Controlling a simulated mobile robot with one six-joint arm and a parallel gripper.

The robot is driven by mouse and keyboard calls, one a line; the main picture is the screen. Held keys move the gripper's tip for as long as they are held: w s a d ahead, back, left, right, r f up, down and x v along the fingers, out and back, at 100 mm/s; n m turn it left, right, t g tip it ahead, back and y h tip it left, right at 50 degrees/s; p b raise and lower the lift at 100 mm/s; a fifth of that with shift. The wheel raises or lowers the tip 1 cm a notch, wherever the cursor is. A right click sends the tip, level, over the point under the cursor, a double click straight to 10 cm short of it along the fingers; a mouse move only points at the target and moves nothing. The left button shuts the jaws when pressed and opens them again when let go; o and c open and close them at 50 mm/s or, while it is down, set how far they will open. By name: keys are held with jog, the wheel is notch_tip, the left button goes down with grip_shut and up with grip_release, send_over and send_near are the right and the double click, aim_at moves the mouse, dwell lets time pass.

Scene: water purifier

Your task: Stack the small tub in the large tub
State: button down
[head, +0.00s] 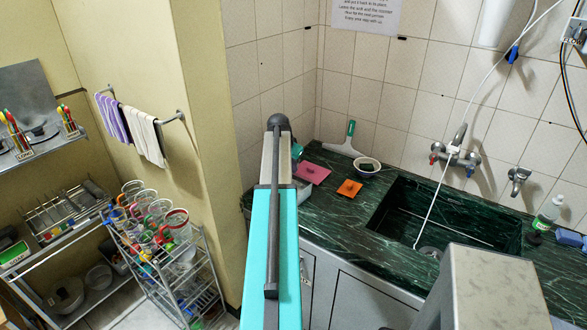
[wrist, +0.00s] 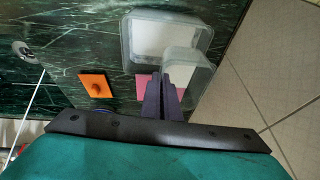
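The large tub (wrist: 133,42) is clear with a pale inside and shows in the wrist view, above my fingers in the picture. The small tub (wrist: 186,66), also clear and pale, overlaps the large tub's lower right part in that view. My gripper (wrist: 164,76) has its two dark fingers close together at the small tub's left edge and looks shut on its wall. I cannot tell whether the small tub touches the large one.
The sink (head: 445,215) is to the right, and a tiled wall (head: 400,90) closes the back.

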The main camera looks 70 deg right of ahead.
jog(key=shift+s+b, duration=0.1)
jog(key=shift+b, duration=0.2)
jog(key=shift+s+a+r+b, duration=0.25)
jog(key=shift+s+b, duration=0.25)
jog(key=shift+b, duration=0.65)
jog(key=shift+s+a+r+b, duration=0.1)
jog(key=shift+s+a+b, duration=0.3)
jog(key=shift+b, duration=0.7)
jog(key=shift+s+d+f, duration=0.1)
jog(key=shift+f+p, duration=0.9)
jog(key=shift+f, duration=2.15)
jog(key=shift+f+p, duration=0.55)
jog(key=shift+f, duration=1.3)
jog(key=shift+f, duration=0.35)
